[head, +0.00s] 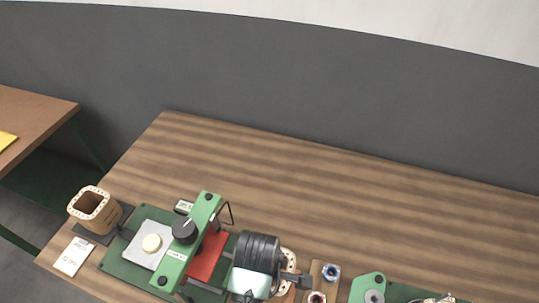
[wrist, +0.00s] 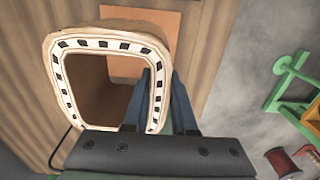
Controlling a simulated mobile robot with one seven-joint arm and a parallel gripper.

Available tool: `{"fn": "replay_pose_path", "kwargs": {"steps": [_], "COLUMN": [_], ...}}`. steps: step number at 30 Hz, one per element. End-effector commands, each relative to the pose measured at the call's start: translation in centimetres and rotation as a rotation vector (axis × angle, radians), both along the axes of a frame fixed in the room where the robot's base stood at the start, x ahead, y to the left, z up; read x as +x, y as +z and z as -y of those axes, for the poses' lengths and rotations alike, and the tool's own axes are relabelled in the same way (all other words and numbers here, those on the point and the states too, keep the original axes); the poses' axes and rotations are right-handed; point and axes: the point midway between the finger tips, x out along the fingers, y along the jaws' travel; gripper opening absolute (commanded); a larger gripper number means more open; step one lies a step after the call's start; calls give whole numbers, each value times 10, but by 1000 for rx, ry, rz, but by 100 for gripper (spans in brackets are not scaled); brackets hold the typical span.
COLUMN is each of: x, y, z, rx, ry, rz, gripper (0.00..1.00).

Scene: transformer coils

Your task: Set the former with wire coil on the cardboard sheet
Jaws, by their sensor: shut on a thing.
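The former (wrist: 100,43) shows large in the wrist view as a tan, rounded-square tube with a pale flange and a row of dark slots. My gripper (wrist: 162,85) is shut on its right wall, with one finger inside the opening and one outside. The flange faces the wrist camera; the wire winding is not clearly visible. In the head view, part of the former (head: 290,260) shows at the bottom centre beside my dark gripper (head: 295,281). An orange-brown sheet, apparently the cardboard sheet (wrist: 155,25), lies behind and below the former, partly hidden by it.
Another former (head: 93,207) stands on a dark mat at the table's left end, near a white card (head: 73,256). A green machine (head: 188,245) stands beside it. Small spools (head: 331,271) are right of my gripper. The table's back is clear.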

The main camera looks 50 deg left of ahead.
Motion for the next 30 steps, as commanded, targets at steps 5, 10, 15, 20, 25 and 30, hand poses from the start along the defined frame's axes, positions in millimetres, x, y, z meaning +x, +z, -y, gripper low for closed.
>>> {"fn": "replay_pose_path", "kwargs": {"steps": [5, 10, 15, 20, 25, 30], "x": [0, 0, 0, 1, 1, 1], "y": [-30, -44, -69, -81, -81, -84], "z": [1, 0, 0, 0, 0, 0], "rx": [-1, 0, 0, 1, 2, 2], "ry": [-2, -4, -4, -4, -5, -5], "rz": [-2, 0, 0, 2, 2, 3], "gripper": [0, 0, 0, 0, 0, 0]}}
